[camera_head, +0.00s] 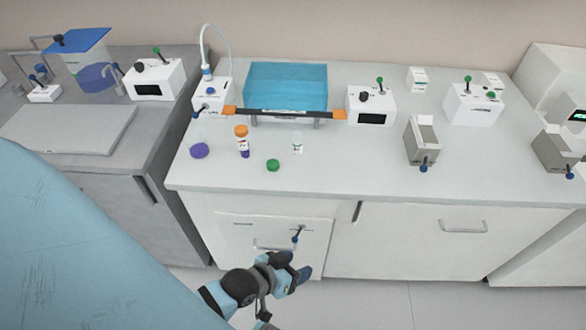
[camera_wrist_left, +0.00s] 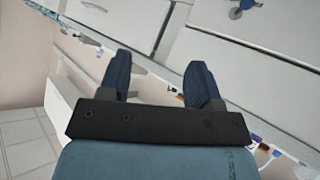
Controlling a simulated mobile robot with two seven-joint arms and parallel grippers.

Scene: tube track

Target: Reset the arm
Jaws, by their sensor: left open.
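My left gripper (camera_head: 296,265) is low in front of the white cabinet (camera_head: 400,240), below the counter's front edge. Its two dark blue fingers stand apart and hold nothing, as the left wrist view also shows (camera_wrist_left: 158,64). Part of my left arm shows behind it. My right gripper is in neither view.
On the white counter (camera_head: 340,165) are an orange-capped tube (camera_head: 242,138), a clear tube (camera_head: 297,142), a green cap (camera_head: 273,165) and a purple-based item (camera_head: 199,151). Behind them are a teal tub (camera_head: 286,84) and white devices (camera_head: 371,106). Floor below is clear.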

